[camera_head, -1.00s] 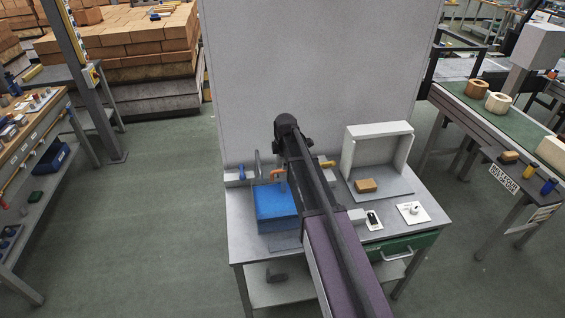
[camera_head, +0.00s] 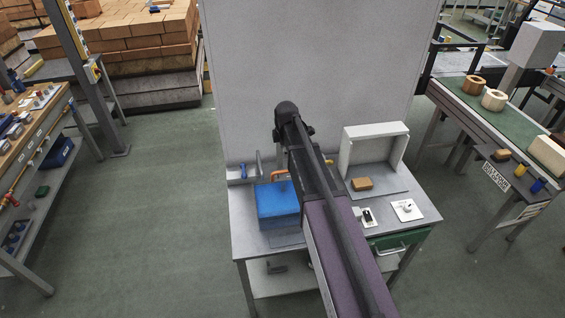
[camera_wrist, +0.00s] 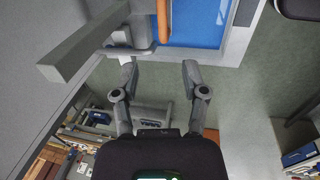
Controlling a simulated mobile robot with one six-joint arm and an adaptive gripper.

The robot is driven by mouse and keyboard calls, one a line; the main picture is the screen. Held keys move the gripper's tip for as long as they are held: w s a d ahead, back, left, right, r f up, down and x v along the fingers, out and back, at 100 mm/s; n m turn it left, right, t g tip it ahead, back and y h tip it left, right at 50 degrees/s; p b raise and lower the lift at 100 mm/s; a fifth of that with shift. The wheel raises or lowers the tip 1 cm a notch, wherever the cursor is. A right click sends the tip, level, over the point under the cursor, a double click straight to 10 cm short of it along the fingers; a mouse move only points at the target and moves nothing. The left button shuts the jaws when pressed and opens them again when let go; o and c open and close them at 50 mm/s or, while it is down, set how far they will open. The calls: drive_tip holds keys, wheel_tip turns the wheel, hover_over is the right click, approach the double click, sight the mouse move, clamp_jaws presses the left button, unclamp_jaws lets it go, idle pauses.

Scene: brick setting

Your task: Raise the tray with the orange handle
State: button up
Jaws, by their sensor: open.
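The orange handle (camera_head: 279,173) shows in the head view at the back of a blue box-like body (camera_head: 277,205), on the left of the grey table, partly behind my arm. I cannot tell from here whether this blue body is the tray itself. In the wrist view the orange handle (camera_wrist: 164,20) stands at the top beside a flat blue surface (camera_wrist: 205,22) with a pale rim. My gripper (camera_wrist: 160,68) is open and empty, its fingertips apart and pointing up the picture, below the handle. In the head view the gripper is hidden by my arm.
The grey table (camera_head: 243,232) also holds a white open-fronted box (camera_head: 375,131), a brown block (camera_head: 361,184) and white switch plates on the right. A tall grey panel (camera_head: 305,75) stands behind. A grey bar (camera_wrist: 85,42) lies left of the handle in the wrist view. Floor left is clear.

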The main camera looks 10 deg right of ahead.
drive_tip(key=s+f+m+b, duration=0.4)
drive_tip(key=s+m, duration=0.2)
drive_tip(key=s, duration=0.3)
drive_tip(key=s+f+m+g+b, duration=0.1)
drive_tip(key=s+f+m+b, duration=0.3)
drive_tip(key=s, duration=0.5)
drive_tip(key=s+f+m+g+b, duration=0.1)
drive_tip(key=s+f+m+b, duration=0.2)
drive_tip(key=s+m, duration=0.5)
drive_tip(key=shift+s+f+b, duration=0.4)
drive_tip(key=shift+s+b, duration=0.15)
drive_tip(key=shift+s, duration=0.45)
drive_tip(key=shift+s, duration=0.1)
drive_tip(key=shift+d, duration=0.1)
clamp_jaws()
